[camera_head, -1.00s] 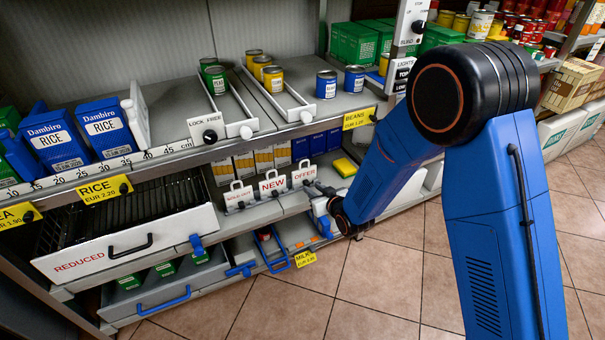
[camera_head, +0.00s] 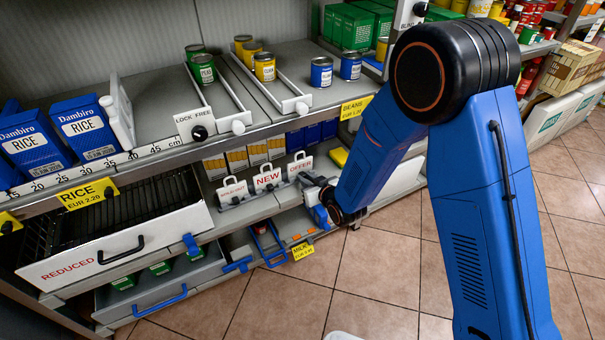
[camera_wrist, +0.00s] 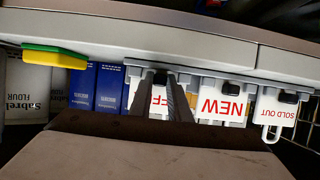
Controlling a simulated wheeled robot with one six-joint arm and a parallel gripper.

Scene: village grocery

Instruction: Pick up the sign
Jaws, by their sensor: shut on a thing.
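Three white signs hang in a row on the shelf edge: a SOLD OUT sign (camera_head: 233,191), a NEW sign (camera_head: 267,177) and an OFFER sign (camera_head: 299,167). Each has a dark knob. My gripper (camera_head: 322,187) is at the OFFER sign, at the right end of the row. In the wrist view the dark fingers of my gripper (camera_wrist: 174,80) are shut at the knob of the OFFER sign (camera_wrist: 135,90) and hide part of its lettering. The sign still sits against the shelf edge. The NEW sign (camera_wrist: 222,103) and SOLD OUT sign (camera_wrist: 270,110) are beside it.
Blue boxes (camera_wrist: 95,85) and a yellow-green sponge (camera_wrist: 53,56) lie near the signs. A REDUCED drawer (camera_head: 120,245) stands out at left. Below are blue-handled bins (camera_head: 268,240). Cans (camera_head: 321,72) stand on the shelf above. The tiled floor (camera_head: 375,265) is open.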

